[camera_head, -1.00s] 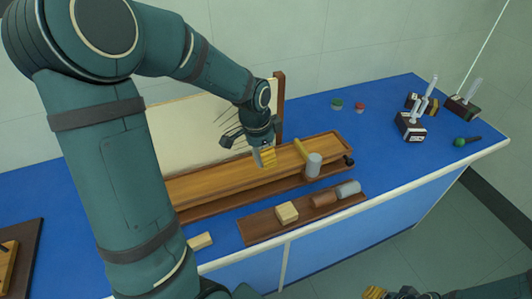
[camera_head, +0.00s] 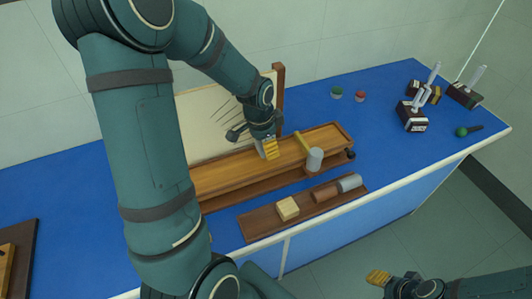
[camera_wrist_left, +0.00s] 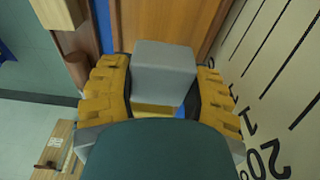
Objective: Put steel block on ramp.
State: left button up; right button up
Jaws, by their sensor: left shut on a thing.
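My left gripper (camera_head: 268,148) is shut on the grey steel block (camera_wrist_left: 165,70), which sits between its yellow fingers in the left wrist view. In the head view the block is mostly hidden by the fingers. The gripper points down over the long wooden ramp (camera_head: 225,178), towards its back side and right of its middle. I cannot tell whether the block touches the ramp's surface. My right gripper (camera_head: 378,277) shows only in part at the bottom of the head view; whether it is open or shut is unclear.
A grey cylinder (camera_head: 314,158) hangs by the ramp's right end. In front, a brown tray (camera_head: 255,228) holds a pale wooden block (camera_head: 287,208), a copper-coloured cylinder (camera_head: 325,193) and a grey cylinder (camera_head: 349,184). A pale scale board (camera_head: 205,115) stands behind.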

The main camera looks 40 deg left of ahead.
aim_at(260, 144)
pick_arm(q)
jog(key=shift+f, duration=1.75)
jog(key=shift+b, duration=0.35)
jog(key=shift+f, duration=0.15)
jog(key=o, duration=1.2)
jog(key=shift+o, duration=0.2)
jog(key=shift+r, duration=0.25)
jog(key=r, duration=0.4)
jog(key=s+r+p, duration=0.1)
jog(key=r, duration=0.3)
jog(key=r+p, duration=0.1)
jog(key=r, duration=0.2)
jog(key=shift+s+a+r, duration=0.3)
jog(key=shift+a+r, duration=0.1)
